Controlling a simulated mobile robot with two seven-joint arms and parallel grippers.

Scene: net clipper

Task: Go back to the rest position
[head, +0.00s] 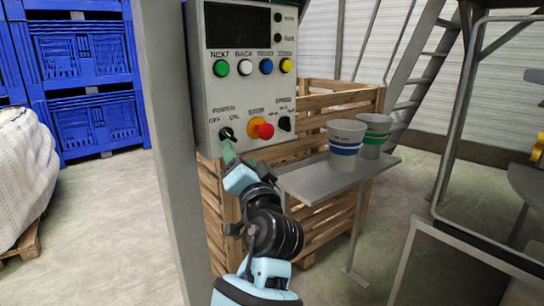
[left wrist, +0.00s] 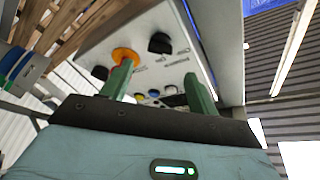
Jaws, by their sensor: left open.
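My left gripper (head: 229,151) is in front of the lower left part of the grey control panel (head: 225,100), just under the black power knob (head: 227,134). Its green fingers are spread with nothing between them. In the left wrist view the open fingers (left wrist: 158,82) point toward the panel face (left wrist: 205,30), and the power knob (left wrist: 160,43) shows beyond them, apart from both. I cannot tell from the head view whether a fingertip touches the panel. My right gripper is in neither view.
The panel carries a red stop button (head: 265,131) and several coloured buttons. A grey shelf (head: 315,182) with two cups, one blue-banded (head: 345,143) and one green-banded (head: 375,134), stands right of my left arm. A wooden crate (head: 222,215) is behind; a grey post (head: 172,150) is left.

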